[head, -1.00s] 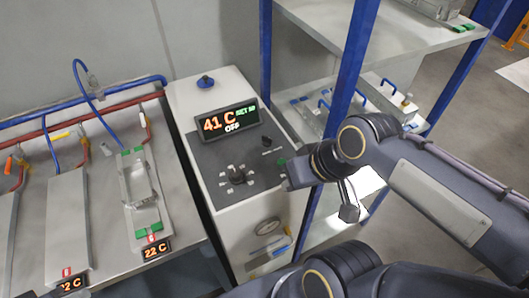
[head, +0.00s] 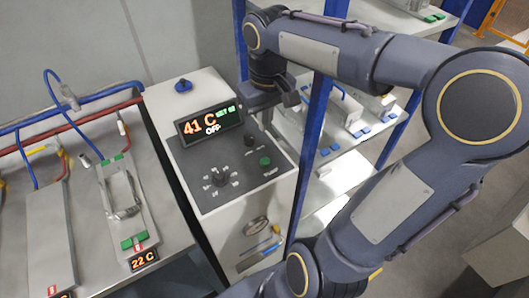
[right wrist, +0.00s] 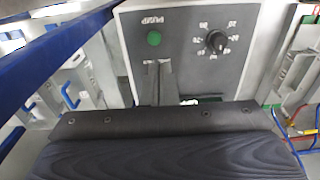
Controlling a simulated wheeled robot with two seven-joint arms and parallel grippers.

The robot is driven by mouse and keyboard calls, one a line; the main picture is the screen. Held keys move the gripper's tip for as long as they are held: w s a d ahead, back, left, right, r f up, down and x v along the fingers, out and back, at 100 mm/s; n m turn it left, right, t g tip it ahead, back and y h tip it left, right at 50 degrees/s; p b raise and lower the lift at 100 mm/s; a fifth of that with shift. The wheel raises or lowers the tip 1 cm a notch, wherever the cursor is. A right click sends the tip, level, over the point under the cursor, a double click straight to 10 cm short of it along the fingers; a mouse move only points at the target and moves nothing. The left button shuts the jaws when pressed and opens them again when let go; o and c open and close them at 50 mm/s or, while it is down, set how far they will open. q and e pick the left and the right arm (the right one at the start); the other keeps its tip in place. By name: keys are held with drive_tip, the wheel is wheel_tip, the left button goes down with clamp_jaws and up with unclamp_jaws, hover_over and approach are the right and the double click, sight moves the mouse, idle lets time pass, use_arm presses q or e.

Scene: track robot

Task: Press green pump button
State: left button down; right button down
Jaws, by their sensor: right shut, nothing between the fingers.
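The green pump button (head: 265,161) is on the right part of the dark control panel (head: 205,188) of a white unit. It also shows in the right wrist view (right wrist: 154,39), below the panel's label. The tips look apart from the button, but the gap is hard to judge. My left gripper is not in view.
A blue shelf post (head: 312,120) stands close right of my right wrist. A bench (head: 165,215) with plates and hoses is at the left.

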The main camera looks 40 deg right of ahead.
sight(265, 161)
drive_tip(key=shift+w+d, duration=0.55)
drive_tip(key=shift+w, duration=0.15)
drive_tip(key=shift+f, duration=0.1)
wheel_tip(265, 161, down, 14)
drive_tip(key=shift+r, duration=0.1)
idle(0.3)
